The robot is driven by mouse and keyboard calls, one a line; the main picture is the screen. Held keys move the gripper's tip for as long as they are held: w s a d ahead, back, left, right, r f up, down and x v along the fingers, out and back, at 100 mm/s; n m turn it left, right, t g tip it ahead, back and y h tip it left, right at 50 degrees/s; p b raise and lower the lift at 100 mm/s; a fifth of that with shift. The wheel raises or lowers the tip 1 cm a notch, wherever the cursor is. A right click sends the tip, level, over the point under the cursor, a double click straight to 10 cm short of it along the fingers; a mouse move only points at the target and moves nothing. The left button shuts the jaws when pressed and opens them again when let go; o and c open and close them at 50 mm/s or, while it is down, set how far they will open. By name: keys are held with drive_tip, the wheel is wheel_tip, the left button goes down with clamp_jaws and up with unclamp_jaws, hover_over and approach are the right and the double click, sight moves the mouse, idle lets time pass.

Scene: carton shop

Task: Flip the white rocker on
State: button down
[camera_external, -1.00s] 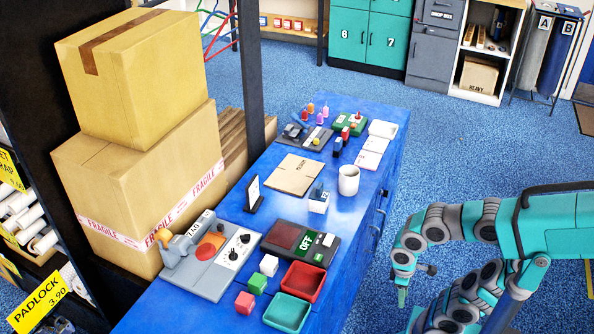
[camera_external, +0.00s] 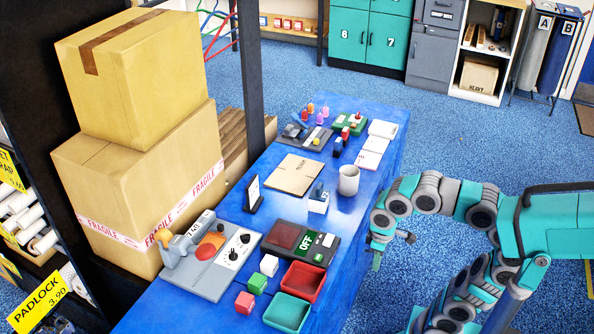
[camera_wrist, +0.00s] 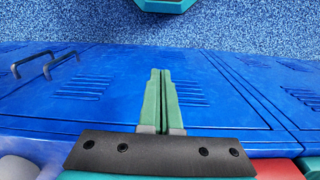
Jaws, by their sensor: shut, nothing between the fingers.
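The white rocker (camera_external: 328,240) is a small white piece on the dark grey switch panel (camera_external: 277,252), just right of a green OFF sign (camera_external: 306,239). A dark red square (camera_external: 285,235) sits at the panel's left. My gripper (camera_external: 376,263) is to the right of the panel, out past the bench's right edge, and points down. In the wrist view its green fingers (camera_wrist: 161,85) are together with nothing between them. The wrist view does not show the rocker.
The blue bench (camera_external: 350,215) carries a red tray (camera_external: 303,281), a green tray (camera_external: 287,312), a mug (camera_external: 348,180) and a grey machine (camera_external: 208,256).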

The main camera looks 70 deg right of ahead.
drive_tip(key=w+a+r+t, duration=0.1)
drive_tip(key=w+r, duration=0.4)
drive_tip(key=r, duration=0.6)
drive_tip(key=w+a+r+t, duration=0.1)
drive_tip(key=w+r+t, duration=0.1)
drive_tip(key=w+r, duration=0.4)
wheel_tip(320, 180, up, 6)
drive_tip(key=shift+w+f+t, duration=0.1)
drive_tip(key=shift+w+t, duration=0.05)
drive_tip(key=shift+t, duration=0.15)
drive_tip(key=shift+f, duration=0.1)
hover_over(329, 236)
drive_tip(key=s, duration=0.1)
drive_tip(key=f, duration=1)
drive_tip(key=shift+a, duration=0.3)
drive_tip(key=shift+d+f, duration=0.15)
drive_tip(key=shift+f, duration=0.7)
drive_tip(key=shift+d+f, duration=0.1)
drive_tip(key=shift+f, duration=0.7)
